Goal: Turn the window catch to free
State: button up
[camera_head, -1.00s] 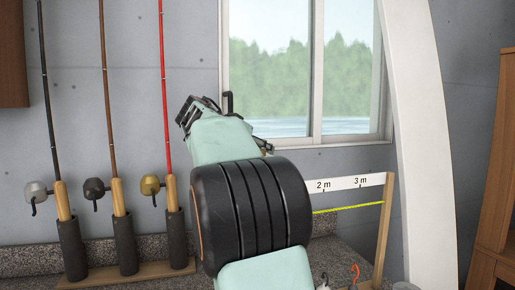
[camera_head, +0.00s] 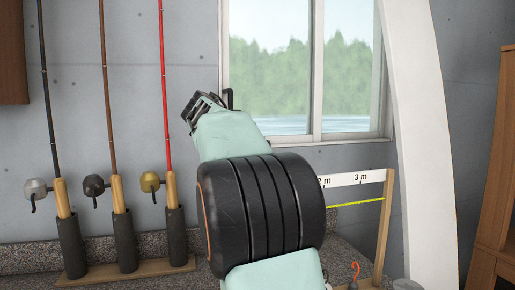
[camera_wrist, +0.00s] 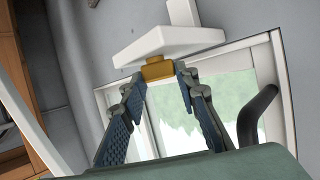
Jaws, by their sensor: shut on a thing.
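In the wrist view, a brass-coloured block (camera_wrist: 157,70) juts from a white plate (camera_wrist: 170,45); they look like the window catch, though I cannot tell how it is turned. My gripper (camera_wrist: 158,80) has its two dark ribbed fingers on either side of the block and is shut on it. In the head view my gripper (camera_head: 196,108) is by the left edge of the window (camera_head: 312,70). The fingertips and the catch are hidden there behind my gripper and wrist.
Several fishing rods stand in a wooden rack (camera_head: 128,268) at the left. A measuring board (camera_head: 345,180) with a yellow line stands below the window at right. A white curved post (camera_head: 425,150) rises right of the window. An orange hook (camera_head: 355,270) is low at right.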

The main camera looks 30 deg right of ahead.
jog(key=shift+s+d+n+t+y+b, duration=0.1)
jog(key=shift+s+n+t+y+b, duration=0.1)
jog(key=shift+n+t+y+b, duration=0.3)
jog(key=shift+d+r+n+t+y+p, duration=0.1)
jog(key=shift+r+n+t+y+p, duration=0.1)
jog(key=shift+n+t+y+p, duration=1)
jog(key=shift+n+t+p, duration=0.1)
jog(key=shift+n+p, duration=0.3)
jog(key=n+y+p, duration=0.1)
jog(key=p, duration=0.2)
jog(key=shift+s+d+t, duration=0.1)
jog(key=shift+t, duration=0.3)
jog(key=shift+f+n+y+p, duration=0.15)
jog(key=shift+n+y+p, duration=0.25)
jog(key=shift+p, duration=0.85)
jog(key=shift+t, duration=0.3)
jog(key=o, duration=1.1)
jog(key=shift+o, duration=0.2)
